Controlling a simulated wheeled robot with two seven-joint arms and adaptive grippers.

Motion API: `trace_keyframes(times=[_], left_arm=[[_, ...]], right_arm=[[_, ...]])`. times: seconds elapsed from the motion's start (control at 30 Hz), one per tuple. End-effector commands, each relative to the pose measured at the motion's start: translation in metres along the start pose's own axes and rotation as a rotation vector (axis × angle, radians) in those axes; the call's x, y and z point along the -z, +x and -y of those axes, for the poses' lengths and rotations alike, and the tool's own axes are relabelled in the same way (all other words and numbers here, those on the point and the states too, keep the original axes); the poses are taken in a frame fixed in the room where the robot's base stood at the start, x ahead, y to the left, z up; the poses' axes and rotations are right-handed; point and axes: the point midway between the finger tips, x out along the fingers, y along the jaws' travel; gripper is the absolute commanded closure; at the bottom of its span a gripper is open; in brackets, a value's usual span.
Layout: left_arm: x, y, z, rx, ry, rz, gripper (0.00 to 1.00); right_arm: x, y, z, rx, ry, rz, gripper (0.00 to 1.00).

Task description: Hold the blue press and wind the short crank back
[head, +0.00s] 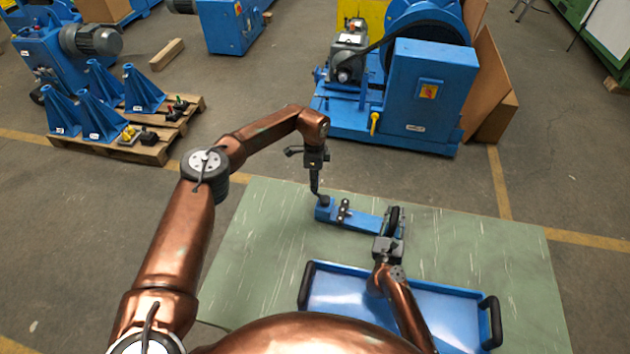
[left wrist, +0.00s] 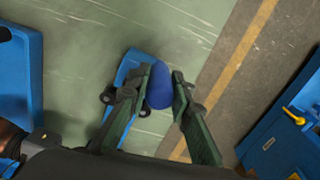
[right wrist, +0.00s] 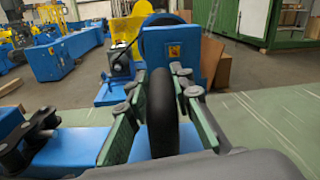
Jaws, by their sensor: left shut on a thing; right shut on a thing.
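A blue bar-shaped base (head: 358,219) lies on the green mat, with a small dark fitting (head: 343,209) on top. My left gripper (head: 321,198) reaches down to the base's left end. My right gripper (head: 390,240) is at the base's right end. In the right wrist view, my right gripper (right wrist: 160,82) is shut on an upright black rounded piece (right wrist: 162,115), seen edge-on. I cannot tell if it is the short crank.
A blue tray (head: 440,312) with black handles lies in front of the base. The green mat (head: 490,245) is clear to the right. A large blue machine (head: 425,105) stands behind.

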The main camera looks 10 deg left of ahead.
Motion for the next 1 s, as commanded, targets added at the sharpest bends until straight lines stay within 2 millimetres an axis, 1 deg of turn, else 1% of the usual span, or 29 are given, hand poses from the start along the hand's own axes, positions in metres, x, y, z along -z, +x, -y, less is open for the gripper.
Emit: trace_keyframes(times=[0.03,0.4,0.43,0.63,0.7,1.0], left_arm=[[-0.0016,0.0010,-0.0008,-0.003,-0.005,0.003,1.00],[-0.0013,0.0012,-0.0010,-0.003,-0.007,0.002,1.00],[-0.0013,0.0012,-0.0010,-0.003,-0.007,0.002,0.80],[-0.0008,0.0009,-0.0008,-0.002,-0.007,0.001,0.66],[-0.0007,0.0007,-0.0007,-0.001,-0.007,0.001,0.63],[-0.0006,-0.0027,-0.0002,0.000,-0.007,0.000,0.63]], right_arm=[[0.0039,0.0004,0.0047,0.009,-0.008,-0.006,1.00],[0.0040,0.0004,0.0051,0.010,-0.008,-0.006,1.00],[0.0041,0.0005,0.0052,0.010,-0.008,-0.006,1.00],[0.0039,0.0004,0.0047,0.009,-0.008,-0.005,1.00],[0.0037,0.0004,0.0044,0.008,-0.008,-0.005,1.00],[0.0033,0.0003,0.0031,0.006,-0.007,-0.005,1.00]])
